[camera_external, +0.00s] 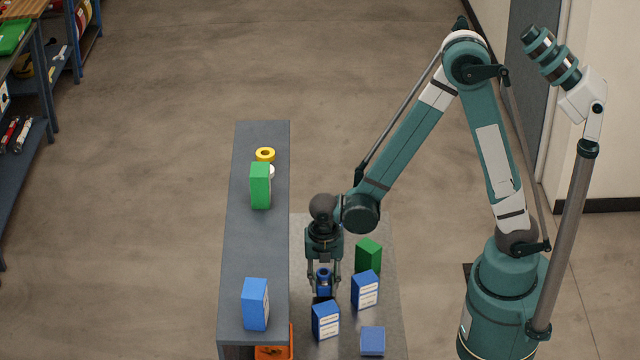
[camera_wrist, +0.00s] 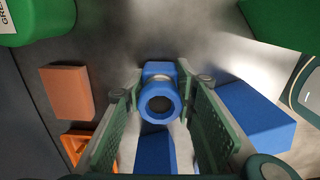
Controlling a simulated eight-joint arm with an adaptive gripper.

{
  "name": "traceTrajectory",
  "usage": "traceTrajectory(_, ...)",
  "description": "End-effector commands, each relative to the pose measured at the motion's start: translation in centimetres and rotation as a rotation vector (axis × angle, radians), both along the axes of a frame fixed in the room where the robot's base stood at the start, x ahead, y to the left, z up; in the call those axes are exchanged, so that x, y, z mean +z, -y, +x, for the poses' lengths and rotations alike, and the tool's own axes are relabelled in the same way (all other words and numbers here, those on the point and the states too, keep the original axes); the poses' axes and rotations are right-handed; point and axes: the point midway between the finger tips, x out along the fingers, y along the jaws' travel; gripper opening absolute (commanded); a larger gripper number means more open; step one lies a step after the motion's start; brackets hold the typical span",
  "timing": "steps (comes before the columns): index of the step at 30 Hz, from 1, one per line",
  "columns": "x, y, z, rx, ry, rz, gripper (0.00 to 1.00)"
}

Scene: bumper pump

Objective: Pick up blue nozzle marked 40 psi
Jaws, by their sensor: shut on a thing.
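The blue nozzle (camera_external: 323,278) is between the fingers of my gripper (camera_external: 323,284), over the lower grey table. In the wrist view the same blue nozzle (camera_wrist: 158,74) shows end-on, with a round dark opening and a pale metallic band. The green-padded fingers of my gripper (camera_wrist: 160,92) are shut on it from both sides. No 40 psi marking can be read on it. In the external view the fingers hide part of the nozzle, and I cannot tell whether it touches the table.
Close by on the table (camera_external: 390,318) stand blue boxes (camera_external: 365,290) (camera_external: 325,321), a green box (camera_external: 368,256) and a low blue block (camera_external: 372,341). The raised shelf (camera_external: 240,225) at left holds a green box (camera_external: 260,186), a blue box (camera_external: 255,304) and a yellow ring (camera_external: 265,154). An orange bin (camera_external: 272,352) sits below.

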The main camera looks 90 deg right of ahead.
Motion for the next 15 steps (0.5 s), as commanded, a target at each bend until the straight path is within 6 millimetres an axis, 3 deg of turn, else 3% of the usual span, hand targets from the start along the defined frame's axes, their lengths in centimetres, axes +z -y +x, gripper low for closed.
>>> traceTrajectory(15,5.5,0.0,-0.1,0.0,0.0,0.0,0.12)
